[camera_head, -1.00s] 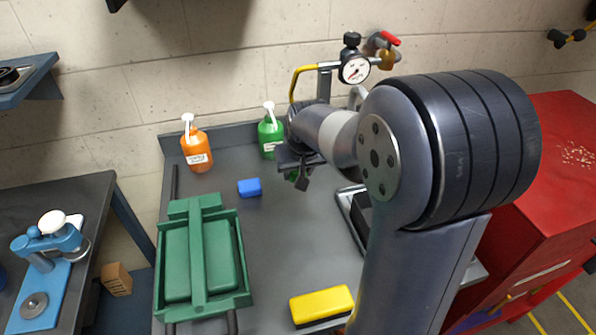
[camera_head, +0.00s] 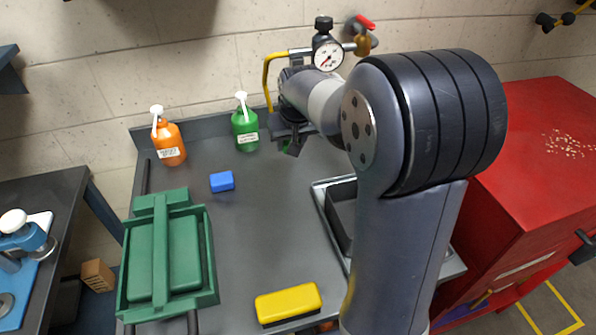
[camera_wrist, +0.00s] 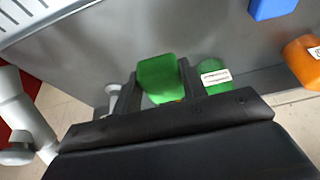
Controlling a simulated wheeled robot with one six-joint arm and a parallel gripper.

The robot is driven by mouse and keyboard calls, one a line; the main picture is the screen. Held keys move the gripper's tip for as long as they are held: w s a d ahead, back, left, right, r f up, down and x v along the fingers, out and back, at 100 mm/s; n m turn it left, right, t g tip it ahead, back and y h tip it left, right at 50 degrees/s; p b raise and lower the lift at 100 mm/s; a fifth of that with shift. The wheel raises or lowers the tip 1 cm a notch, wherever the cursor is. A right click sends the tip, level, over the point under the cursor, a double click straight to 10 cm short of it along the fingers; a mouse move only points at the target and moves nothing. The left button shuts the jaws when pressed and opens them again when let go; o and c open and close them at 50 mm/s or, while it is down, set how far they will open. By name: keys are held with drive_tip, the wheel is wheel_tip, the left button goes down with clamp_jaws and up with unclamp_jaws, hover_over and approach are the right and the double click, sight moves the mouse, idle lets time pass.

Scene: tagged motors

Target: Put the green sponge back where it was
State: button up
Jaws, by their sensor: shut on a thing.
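My gripper (camera_head: 292,140) is shut on the green sponge and holds it near the back of the bench, right of the green bottle. In the wrist view the green sponge (camera_wrist: 158,78) sits between the two dark fingers. A blue sponge (camera_head: 222,181) lies on the bench, left of the gripper.
The grey bench (camera_head: 250,230) is clear in its middle. A green bottle (camera_head: 244,128) and an orange bottle (camera_head: 169,143) stand at the back. A green toolbox (camera_head: 188,255), a yellow block (camera_head: 288,303) and a metal tray (camera_head: 327,200) are on it. A pressure gauge (camera_head: 327,56) is behind my arm.

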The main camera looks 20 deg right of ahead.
sight(290, 174)
wheel_tip(290, 174, down, 9)
drive_tip(key=shift+a, duration=0.1)
idle(0.3)
drive_tip(key=shift+f, duration=0.2)
drive_tip(key=o, duration=1.1)
drive_tip(key=shift+r, duration=0.1)
drive_tip(key=shift+s+r, duration=0.1)
drive_tip(key=shift+r, duration=0.45)
drive_tip(key=v, duration=1.1)
drive_tip(key=shift+r, duration=0.1)
